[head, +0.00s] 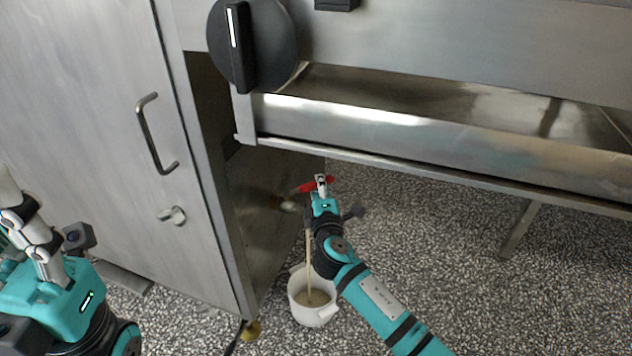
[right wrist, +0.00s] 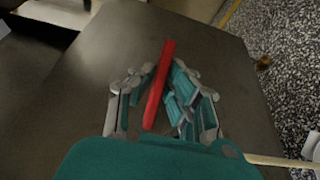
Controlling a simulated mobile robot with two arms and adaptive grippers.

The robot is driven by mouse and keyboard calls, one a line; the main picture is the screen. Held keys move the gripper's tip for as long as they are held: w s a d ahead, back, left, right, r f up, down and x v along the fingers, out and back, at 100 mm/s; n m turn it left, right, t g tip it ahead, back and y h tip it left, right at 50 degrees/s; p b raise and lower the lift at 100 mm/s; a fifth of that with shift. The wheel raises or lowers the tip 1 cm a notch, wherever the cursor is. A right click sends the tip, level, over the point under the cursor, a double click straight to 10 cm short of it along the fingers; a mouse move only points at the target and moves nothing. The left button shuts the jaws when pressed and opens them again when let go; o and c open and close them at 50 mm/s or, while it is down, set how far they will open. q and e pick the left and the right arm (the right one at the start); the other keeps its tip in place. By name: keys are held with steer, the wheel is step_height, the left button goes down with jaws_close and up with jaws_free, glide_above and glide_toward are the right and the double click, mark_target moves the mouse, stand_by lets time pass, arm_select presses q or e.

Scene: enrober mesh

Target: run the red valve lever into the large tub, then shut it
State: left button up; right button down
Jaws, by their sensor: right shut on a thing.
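The red valve lever (head: 307,188) is on the valve (head: 288,205) low on the side of the steel cabinet. My right gripper (head: 321,184) is shut on the lever. In the right wrist view the red lever (right wrist: 158,85) runs between the two fingers of the right gripper (right wrist: 160,90). A thin tan stream (head: 308,248) falls from near the valve into a white tub (head: 298,287) on the floor.
The steel cabinet door with its handle (head: 155,135) and latch (head: 172,215) stands at left. A black knob (head: 250,45) and a long steel trough (head: 420,130) are above the valve. Speckled floor (head: 430,230) is open to the right, with a metal leg (head: 522,228) there.

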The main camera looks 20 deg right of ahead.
steer(key=shift+s+f+m+g+h+b, duration=0.15)
steer(key=shift+s+m+h, duration=0.2)
steer(key=shift+h, duration=0.25)
steer(key=shift+s+r+m+g+h+b, duration=0.1)
steer(key=shift+s+m+g+h+b, duration=0.1)
steer(key=shift+m+h, duration=0.3)
steer(key=shift+s+f+m+g+h+b, duration=0.15)
steer(key=shift+s+m+h, duration=0.15)
steer(key=shift+h, duration=0.4)
steer(key=shift+r, duration=0.1)
steer(key=c, duration=1.4)
jaws_free()
steer(key=shift+o, duration=0.2)
steer(key=v, duration=1.2)
